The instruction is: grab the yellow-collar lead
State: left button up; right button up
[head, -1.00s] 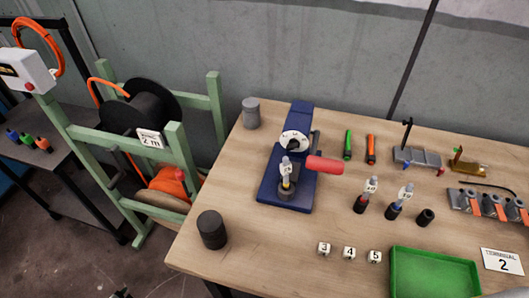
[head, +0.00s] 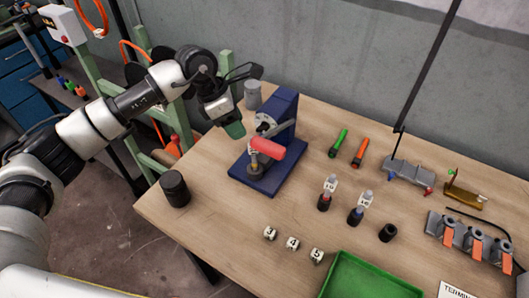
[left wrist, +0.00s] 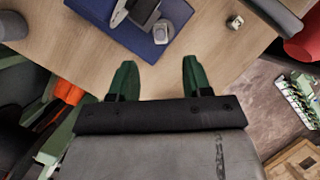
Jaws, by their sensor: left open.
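My left gripper (head: 234,129) hangs beside the left rear of the blue press (head: 286,108) in the head view. In the left wrist view its two green fingers (left wrist: 157,78) are apart with only bare table between them. A grey piece (left wrist: 162,32) also shows on the blue base in the left wrist view, ahead of the fingers. Two tagged leads, one red-collared (head: 324,201) and one blue-collared (head: 355,215), stand right of the press.
A black cylinder (head: 175,188) stands at the table's left edge and a grey one (head: 253,96) behind the press. Number cubes (head: 292,243) and a green tray (head: 370,278) lie in front. Green and orange pens (head: 338,143) lie behind. A reel rack stands left of the table.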

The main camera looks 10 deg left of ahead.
aim_at(251, 153)
pick_arm(q)
jog(key=p+x, duration=0.3)
jog(key=x, duration=0.6)
jog(key=shift+s+f+p, duration=0.2)
jog(key=shift+f+p, duration=0.05)
jog(key=shift+p, duration=0.05)
jog(key=shift+f, duration=0.2)
jog(key=c, duration=0.9)
grip_shut()
pick_arm(e)
jog(key=a+r, duration=0.1)
jog(key=r, duration=0.1)
jog(key=a+r, duration=0.1)
jog(key=shift+s+a+r, duration=0.15)
jog(key=shift+a+r, duration=0.25)
